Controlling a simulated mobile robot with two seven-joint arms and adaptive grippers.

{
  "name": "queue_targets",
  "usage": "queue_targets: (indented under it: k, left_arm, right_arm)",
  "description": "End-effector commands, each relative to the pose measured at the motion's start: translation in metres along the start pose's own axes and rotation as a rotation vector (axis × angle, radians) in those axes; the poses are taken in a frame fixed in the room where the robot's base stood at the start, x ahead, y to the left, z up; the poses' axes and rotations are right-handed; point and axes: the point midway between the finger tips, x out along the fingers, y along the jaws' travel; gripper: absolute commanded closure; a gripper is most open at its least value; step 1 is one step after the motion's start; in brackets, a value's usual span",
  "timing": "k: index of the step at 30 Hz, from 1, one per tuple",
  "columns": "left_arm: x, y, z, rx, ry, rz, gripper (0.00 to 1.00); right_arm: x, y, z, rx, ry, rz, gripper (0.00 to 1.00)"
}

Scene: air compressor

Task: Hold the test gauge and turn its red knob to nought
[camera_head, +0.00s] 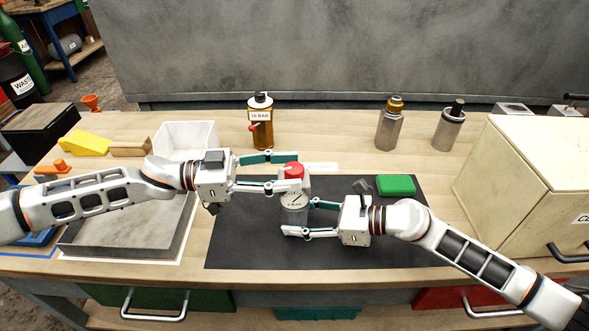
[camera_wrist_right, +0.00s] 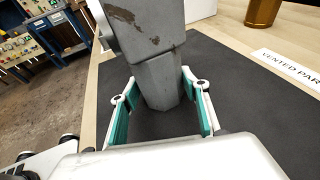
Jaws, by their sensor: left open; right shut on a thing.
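The test gauge (camera_head: 294,213) stands upright on the black mat (camera_head: 245,242), a grey body with a round white dial facing the head camera and a red knob (camera_head: 293,169) on top. The dial's needle is too small to read surely. My right gripper (camera_head: 299,217) is shut on the gauge's lower body from the right. In the right wrist view the grey gauge body (camera_wrist_right: 160,72) stands between the teal finger pads. My left gripper (camera_head: 292,172) is open at the knob, one finger beyond it and one on the near side. The near finger partly covers the gauge's top.
An amber "10 BAR" bottle (camera_head: 261,122) stands behind the gauge. A green block (camera_head: 396,185) lies right of it, near a cream cabinet (camera_head: 520,185). Two metal cylinders (camera_head: 389,127) (camera_head: 449,129) stand at the back. A white bin (camera_head: 185,137) stands at left.

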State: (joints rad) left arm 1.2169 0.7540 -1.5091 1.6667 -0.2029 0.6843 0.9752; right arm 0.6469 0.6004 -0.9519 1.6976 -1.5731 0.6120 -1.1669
Motion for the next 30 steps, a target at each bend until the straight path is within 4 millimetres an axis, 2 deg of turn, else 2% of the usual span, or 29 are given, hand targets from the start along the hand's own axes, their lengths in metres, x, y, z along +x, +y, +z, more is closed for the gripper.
queue_targets:
  k: [6, 15, 16, 20, 30]
  left_arm:
    - [0.017, 0.0, 0.0, 0.0, 0.0, 0.0, 0.55]
    - [0.019, 0.0, 0.0, 0.0, 0.0, 0.0, 0.55]
    - [0.019, 0.0, 0.0, 0.001, 0.0, 0.0, 0.6]
    - [0.019, 0.0, 0.0, 0.001, 0.0, 0.0, 0.94]
    - [0.018, 0.0, 0.0, 0.001, 0.0, -0.023, 0.94]
  right_arm:
    - [0.0, -0.001, 0.002, -0.001, -0.002, -0.001, 0.72]
    - [0.0, -0.001, 0.002, -0.001, -0.002, -0.001, 0.72]
    - [0.0, -0.001, 0.002, -0.001, -0.002, -0.001, 0.72]
    - [0.0, -0.001, 0.002, -0.001, -0.002, -0.001, 0.72]
    - [0.0, 0.0, 0.002, -0.001, -0.002, -0.001, 0.72]
